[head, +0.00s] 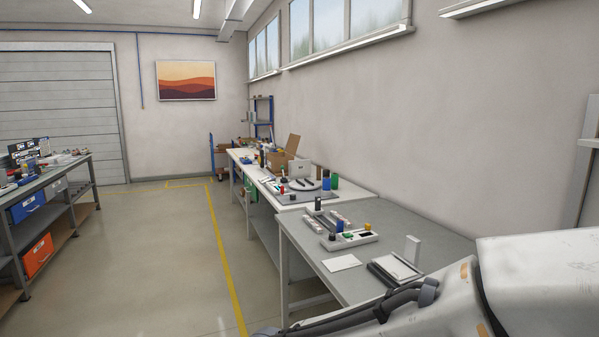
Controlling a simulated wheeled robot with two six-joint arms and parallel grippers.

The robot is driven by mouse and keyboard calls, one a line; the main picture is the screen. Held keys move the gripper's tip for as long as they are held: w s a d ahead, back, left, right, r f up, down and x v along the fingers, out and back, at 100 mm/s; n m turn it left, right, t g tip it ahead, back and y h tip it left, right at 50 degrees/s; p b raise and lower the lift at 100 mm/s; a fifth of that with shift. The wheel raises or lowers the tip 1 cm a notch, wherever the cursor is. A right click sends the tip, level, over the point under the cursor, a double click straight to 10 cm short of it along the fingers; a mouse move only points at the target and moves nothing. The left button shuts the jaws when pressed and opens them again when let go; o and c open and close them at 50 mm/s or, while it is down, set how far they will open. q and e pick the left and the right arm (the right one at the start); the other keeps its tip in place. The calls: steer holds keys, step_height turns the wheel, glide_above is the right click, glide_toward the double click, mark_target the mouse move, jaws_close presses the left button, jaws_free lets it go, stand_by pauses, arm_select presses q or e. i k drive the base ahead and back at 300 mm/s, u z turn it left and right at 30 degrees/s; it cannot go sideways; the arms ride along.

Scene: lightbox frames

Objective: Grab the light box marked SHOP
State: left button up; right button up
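No lettering that reads SHOP can be made out in the head view. Small dark panels with white and blue marks (24,152) stand on the workbench at the far left, too small to read. I cannot tell whether one of them is the light box. Part of my own white arm with dark cables fills the lower right corner. Neither of my grippers shows.
The left workbench (48,180) holds clutter, with a blue bin (27,207) and an orange bin (38,256) below. A grey table (440,245) and a white table (291,199) line the right wall. The floor (150,260) between is clear.

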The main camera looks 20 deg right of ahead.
mark_target(298, 170)
steer(key=u, duration=0.2)
steer(key=i, duration=4.25)
steer(key=z, duration=0.6)
steer(key=i, duration=2)
steer(key=z, duration=0.75)
steer(key=i, duration=1.25)
steer(key=z, duration=0.2)
